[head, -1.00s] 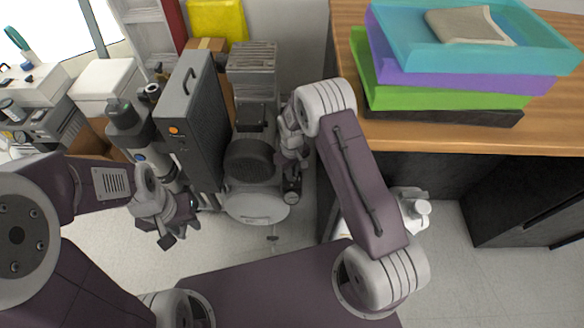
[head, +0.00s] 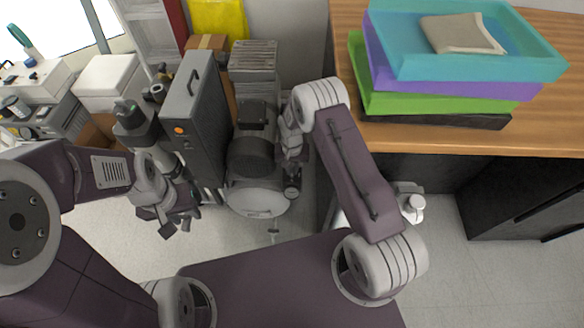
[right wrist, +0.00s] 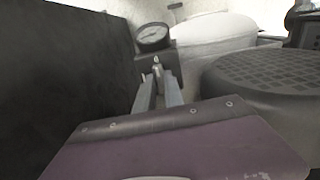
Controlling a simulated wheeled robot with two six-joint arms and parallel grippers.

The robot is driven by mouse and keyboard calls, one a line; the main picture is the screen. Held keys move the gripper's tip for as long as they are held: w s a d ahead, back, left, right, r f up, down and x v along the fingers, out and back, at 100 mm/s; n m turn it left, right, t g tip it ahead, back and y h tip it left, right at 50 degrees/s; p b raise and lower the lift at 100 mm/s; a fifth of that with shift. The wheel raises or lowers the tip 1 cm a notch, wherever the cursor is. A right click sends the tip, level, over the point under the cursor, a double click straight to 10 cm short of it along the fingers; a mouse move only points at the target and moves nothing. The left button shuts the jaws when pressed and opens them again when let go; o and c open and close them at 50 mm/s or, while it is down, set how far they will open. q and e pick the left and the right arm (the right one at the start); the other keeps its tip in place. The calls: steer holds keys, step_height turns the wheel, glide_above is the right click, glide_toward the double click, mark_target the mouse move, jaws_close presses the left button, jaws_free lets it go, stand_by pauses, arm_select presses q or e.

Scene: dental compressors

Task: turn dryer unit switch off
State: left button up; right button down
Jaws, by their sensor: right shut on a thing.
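The tall dark grey box with a top handle (head: 193,120), which looks like the dryer unit, stands left of the compressor (head: 252,155). An orange round button or lamp (head: 179,130) shows on its front. In the right wrist view, my right gripper (right wrist: 157,82) has its fingers close together, shut on a small metal lever-like piece (right wrist: 156,63) just below a round gauge (right wrist: 153,36). In the head view my right wrist (head: 292,140) is beside the compressor's right side, and its fingertips are hard to make out. My left gripper (head: 176,222) hangs open and empty in front of the grey box.
A wooden desk (head: 440,138) with stacked coloured trays (head: 440,95) stands at right. A dark wall-like panel (right wrist: 65,80) and a ribbed motor cover (right wrist: 265,80) flank my right fingers closely. Floor (head: 130,235) is clear at lower left.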

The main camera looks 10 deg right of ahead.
mark_target(292, 171)
stand_by(0.5)
steer(key=c, duration=1.4)
jaws_free()
steer(key=shift+c, duration=0.2)
step_height(292, 171, up, 9)
steer(key=p, duration=0.3)
